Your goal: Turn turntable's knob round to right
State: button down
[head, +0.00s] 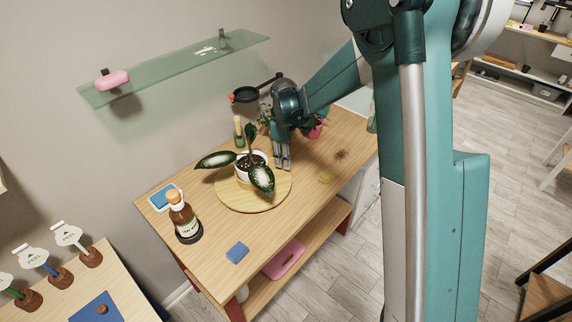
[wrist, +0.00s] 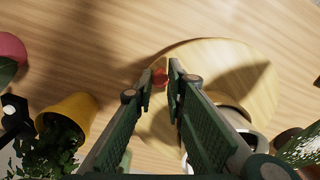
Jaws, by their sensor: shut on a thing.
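The turntable (head: 235,203) is a round, pale wooden disc on the wooden table. A white pot (head: 243,172) holding a plant with dark, white-patterned leaves stands on it. My gripper (head: 283,168) points down at the disc's far-right edge in the head view. In the wrist view, my gripper (wrist: 161,75) has its fingertips close together around the small red knob (wrist: 158,78) at the edge of the turntable (wrist: 262,66). The fingers partly cover the knob. The knob cannot be made out in the head view.
A brown bottle (head: 184,220) stands left of the turntable, with a blue sponge (head: 237,252) in front. Behind my gripper is a pink pot (head: 316,131). A yellow pot (wrist: 68,117) lies left in the wrist view. A glass shelf (head: 180,68) hangs above.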

jog(key=shift+w+a+n, duration=0.35)
jog(key=shift+w+n, duration=0.25)
jog(key=shift+w, duration=0.05)
jog(key=shift+w+a+n, duration=0.35)
jog(key=shift+w+n, duration=0.25)
jog(key=shift+w+a+n+b, duration=0.45)
jog(key=shift+w+a+n, duration=0.4)
jog(key=shift+w+n, duration=0.3)
jog(key=c, duration=2.3)
grip_release()
jog(key=shift+a, duration=0.1)
jog(key=shift+r, duration=0.15)
notch_tip(320, 180, up, 12)
jog(key=shift+f, duration=0.1)
jog(key=shift+s, duration=0.1)
